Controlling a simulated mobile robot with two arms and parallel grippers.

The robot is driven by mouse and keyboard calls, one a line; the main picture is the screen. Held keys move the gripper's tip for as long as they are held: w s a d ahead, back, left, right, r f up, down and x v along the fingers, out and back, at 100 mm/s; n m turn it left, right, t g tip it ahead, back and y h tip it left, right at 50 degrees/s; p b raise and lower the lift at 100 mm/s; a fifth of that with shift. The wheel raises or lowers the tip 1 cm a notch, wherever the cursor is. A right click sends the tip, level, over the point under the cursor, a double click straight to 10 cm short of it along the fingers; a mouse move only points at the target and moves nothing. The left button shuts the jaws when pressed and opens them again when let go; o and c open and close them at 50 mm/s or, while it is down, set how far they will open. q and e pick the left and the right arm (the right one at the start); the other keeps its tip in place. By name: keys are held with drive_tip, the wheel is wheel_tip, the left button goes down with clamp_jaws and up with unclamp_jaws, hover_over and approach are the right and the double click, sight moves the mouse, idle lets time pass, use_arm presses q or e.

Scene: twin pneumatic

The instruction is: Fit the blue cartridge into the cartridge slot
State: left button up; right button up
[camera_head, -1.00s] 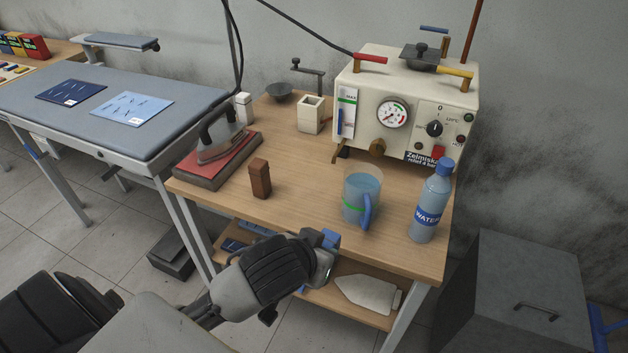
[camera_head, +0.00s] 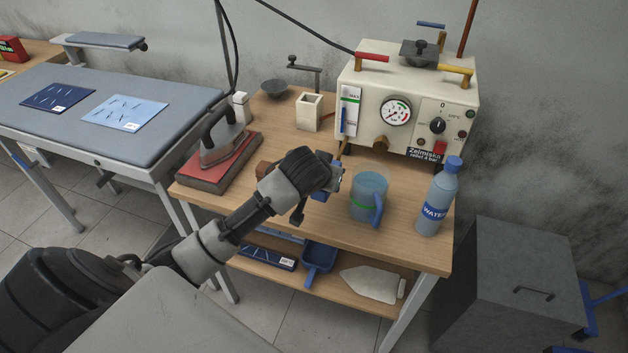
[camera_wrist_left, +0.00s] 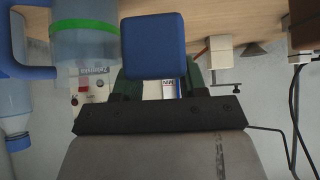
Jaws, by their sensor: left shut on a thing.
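The blue cartridge (camera_wrist_left: 153,45) is a rounded blue block between the dark fingers of my left gripper (camera_wrist_left: 155,84) in the wrist view. In the head view my left gripper (camera_head: 328,178) is above the table, left of the jug, with bits of blue showing at its end. An open-topped cream box (camera_head: 309,112) stands farther back on the table, apart from the gripper; it may be the cartridge slot, but I cannot be sure. It also shows in the wrist view (camera_wrist_left: 220,47). My right gripper is not in view.
A water jug (camera_head: 368,196) and a bottle (camera_head: 437,197) stand right of the gripper. The steam machine (camera_head: 408,100) is behind. A brown block (camera_head: 263,168) is partly hidden by my arm. An iron (camera_head: 221,143) lies on a red pad at left.

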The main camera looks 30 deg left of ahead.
use_arm(q)
drive_tip(key=shift+n, duration=0.4)
drive_tip(key=w+a+f, duration=0.3)
drive_tip(key=w+f, duration=0.1)
drive_tip(key=shift+a+f+p, duration=0.25)
drive_tip(key=shift+a+p, duration=0.15)
drive_tip(key=shift+f, duration=2.1)
drive_tip(key=shift+f, duration=0.2)
drive_tip(key=o, duration=1.1)
